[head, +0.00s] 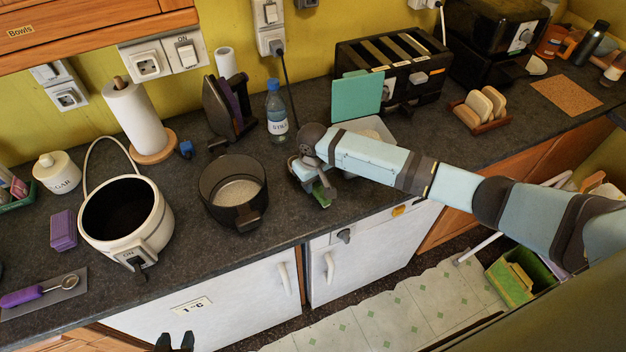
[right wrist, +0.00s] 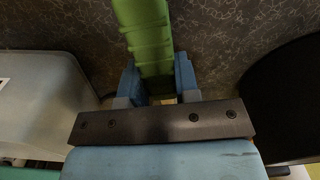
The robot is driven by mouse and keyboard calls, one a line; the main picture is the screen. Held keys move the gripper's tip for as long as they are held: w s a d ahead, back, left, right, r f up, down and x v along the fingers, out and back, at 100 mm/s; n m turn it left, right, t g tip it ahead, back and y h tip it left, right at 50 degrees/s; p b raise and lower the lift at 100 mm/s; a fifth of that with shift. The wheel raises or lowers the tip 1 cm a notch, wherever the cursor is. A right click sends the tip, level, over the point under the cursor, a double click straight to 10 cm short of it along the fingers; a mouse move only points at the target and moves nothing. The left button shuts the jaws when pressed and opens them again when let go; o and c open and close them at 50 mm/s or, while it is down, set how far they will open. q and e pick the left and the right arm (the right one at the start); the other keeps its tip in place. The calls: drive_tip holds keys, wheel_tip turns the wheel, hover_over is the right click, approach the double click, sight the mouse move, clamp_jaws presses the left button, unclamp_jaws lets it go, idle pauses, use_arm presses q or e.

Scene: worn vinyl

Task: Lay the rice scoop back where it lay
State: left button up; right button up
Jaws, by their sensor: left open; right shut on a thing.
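My right gripper (head: 312,182) is shut on a green thing (head: 325,191), which I take for the rice scoop. In the right wrist view, its long green body (right wrist: 148,40) runs between the blue fingers (right wrist: 158,82) and out past the top edge. It is over the dark counter; I cannot tell whether it touches. The scoop's far end is out of the wrist view and largely hidden by the gripper in the head view. My left gripper (head: 173,344) is open at the bottom edge, low in front of the white cupboard door, with only its dark fingertips showing.
A dark pot with rice (head: 230,205) stands left of my right gripper; a pale tray (head: 402,130) is behind it. A white cooker (head: 125,225) and a purple-handled spoon on a grey mat (head: 70,290) are at left. Bare counter (head: 270,222) lies near the front edge.

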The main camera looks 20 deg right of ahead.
drive_tip(key=shift+f, duration=0.3)
idle(0.5)
drive_tip(key=shift+f, duration=0.4)
idle(0.5)
drive_tip(key=o, duration=1)
